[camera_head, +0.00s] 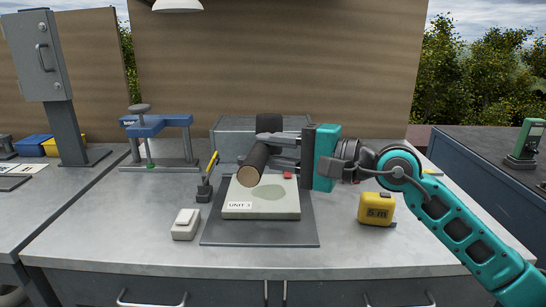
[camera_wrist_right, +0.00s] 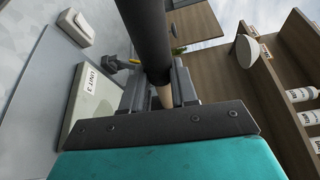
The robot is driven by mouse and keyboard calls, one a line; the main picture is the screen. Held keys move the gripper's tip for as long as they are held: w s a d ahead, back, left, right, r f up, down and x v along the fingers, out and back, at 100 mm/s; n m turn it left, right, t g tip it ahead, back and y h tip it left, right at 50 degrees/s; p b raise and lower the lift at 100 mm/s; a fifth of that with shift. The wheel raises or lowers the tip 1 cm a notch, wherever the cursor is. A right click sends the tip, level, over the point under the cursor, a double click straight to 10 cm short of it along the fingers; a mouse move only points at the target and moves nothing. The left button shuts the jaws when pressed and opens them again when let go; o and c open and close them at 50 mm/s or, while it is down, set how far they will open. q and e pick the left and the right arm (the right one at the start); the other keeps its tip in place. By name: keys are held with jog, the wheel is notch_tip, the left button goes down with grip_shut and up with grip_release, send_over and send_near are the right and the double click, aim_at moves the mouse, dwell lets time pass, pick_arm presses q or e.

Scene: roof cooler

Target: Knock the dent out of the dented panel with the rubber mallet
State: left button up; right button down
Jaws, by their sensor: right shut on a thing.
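The dented panel (camera_head: 285,210) is pale beige, labelled UNIT 3, and lies flat on a dark grey mat (camera_head: 225,238). A darker oval patch marks its face, and a red spot shows at its back edge. My right gripper (camera_head: 284,150) is shut on the rubber mallet (camera_head: 257,160), above the panel's back part. The mallet's dark head has a tan end face pointing forward and down. I cannot tell whether it touches the panel. The right wrist view shows the dark mallet head (camera_wrist_right: 146,40) and a tan handle (camera_wrist_right: 165,96) between the fingers. My left gripper is not in view.
A yellow tape measure (camera_head: 376,209) stands right of the mat. A small white block (camera_head: 186,224) and a dark tool with a yellow tip (camera_head: 205,188) are on the left. A blue clamp stand (camera_head: 160,130) and grey box (camera_head: 230,135) stand behind. The front bench strip is clear.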

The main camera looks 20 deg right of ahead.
pick_arm(q)
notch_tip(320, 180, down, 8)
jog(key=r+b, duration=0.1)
jog(key=b, duration=0.8)
pick_arm(e)
notch_tip(320, 180, down, 9)
jog(key=shift+f, duration=0.1)
jog(key=shift+r+p, duration=0.3)
jog(key=shift+r, duration=0.1)
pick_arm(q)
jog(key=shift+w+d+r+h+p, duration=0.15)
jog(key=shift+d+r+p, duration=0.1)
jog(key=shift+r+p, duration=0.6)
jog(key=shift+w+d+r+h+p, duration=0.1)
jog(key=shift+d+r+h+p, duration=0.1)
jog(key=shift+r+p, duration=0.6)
pick_arm(e)
jog(key=shift+r, duration=2.75)
pick_arm(q)
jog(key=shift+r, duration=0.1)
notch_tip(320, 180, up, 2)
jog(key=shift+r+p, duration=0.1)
jog(key=shift+p, duration=0.8)
pick_arm(e)
notch_tip(320, 180, up, 4)
jog(key=shift+f, duration=0.1)
